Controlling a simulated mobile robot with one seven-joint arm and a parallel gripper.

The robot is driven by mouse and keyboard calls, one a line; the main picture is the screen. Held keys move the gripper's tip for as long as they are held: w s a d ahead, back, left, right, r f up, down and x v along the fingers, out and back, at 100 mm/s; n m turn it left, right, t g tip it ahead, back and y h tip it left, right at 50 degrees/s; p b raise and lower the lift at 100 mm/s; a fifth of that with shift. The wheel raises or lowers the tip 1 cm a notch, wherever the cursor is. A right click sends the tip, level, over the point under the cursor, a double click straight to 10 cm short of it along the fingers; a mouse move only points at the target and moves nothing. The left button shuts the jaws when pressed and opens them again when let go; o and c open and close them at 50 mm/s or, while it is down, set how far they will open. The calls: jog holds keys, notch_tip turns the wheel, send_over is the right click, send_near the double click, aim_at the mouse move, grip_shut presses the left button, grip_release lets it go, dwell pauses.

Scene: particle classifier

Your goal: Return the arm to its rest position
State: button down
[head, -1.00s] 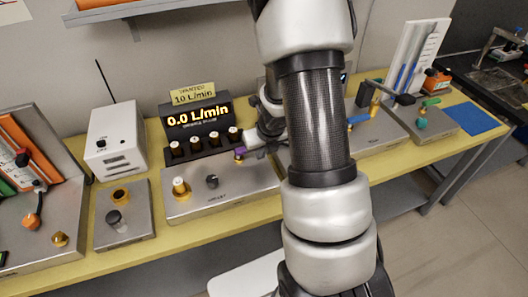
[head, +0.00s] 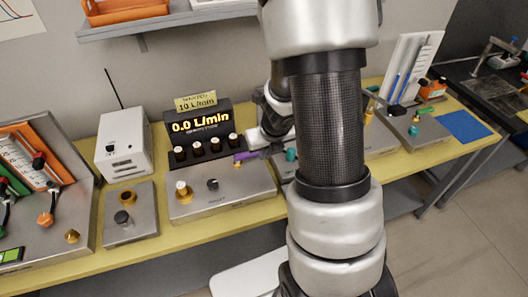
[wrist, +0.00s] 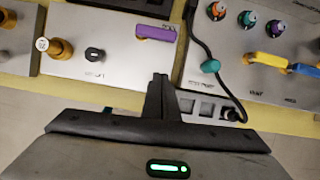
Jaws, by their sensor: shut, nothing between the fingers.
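My arm (head: 330,125) stands upright in front of the bench in the head view and hides part of it. My gripper shows in the wrist view (wrist: 159,95) with its dark fingers together and nothing between them. It is over the steel panels, below and apart from the purple lever (wrist: 156,32). In the head view, the wrist end of my arm is beside the purple lever (head: 245,155), and the fingertips cannot be made out there.
The yellow bench (head: 160,228) carries an inlet panel (head: 235,198), a display reading 0.0 L/min (head: 197,124), a white box (head: 121,142) with an antenna and a blue mat (head: 466,126). A shelf (head: 175,22) hangs above. Free floor (head: 450,240) lies at right.

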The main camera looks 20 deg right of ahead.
dwell(0.3)
notch_tip(320, 180, up, 13)
jog(key=w+d+m+t+h, duration=0.3)
jog(key=m, duration=0.7)
jog(key=s+r+m+h, duration=0.1)
jog(key=s+r+m, duration=0.4)
jog(key=r+m, duration=0.4)
jog(key=s+a+r+m+g+y, duration=0.1)
jog(key=s+a+r+m+y, duration=0.1)
jog(key=s+a+m, duration=0.4)
jog(key=s+a+r+m+y, duration=0.2)
jog(key=s+a+m, duration=0.4)
jog(key=s+m, duration=0.3)
jog(key=shift+s+a+m+g, duration=0.25)
jog(key=shift+s+m+g, duration=0.15)
jog(key=shift+m, duration=0.5)
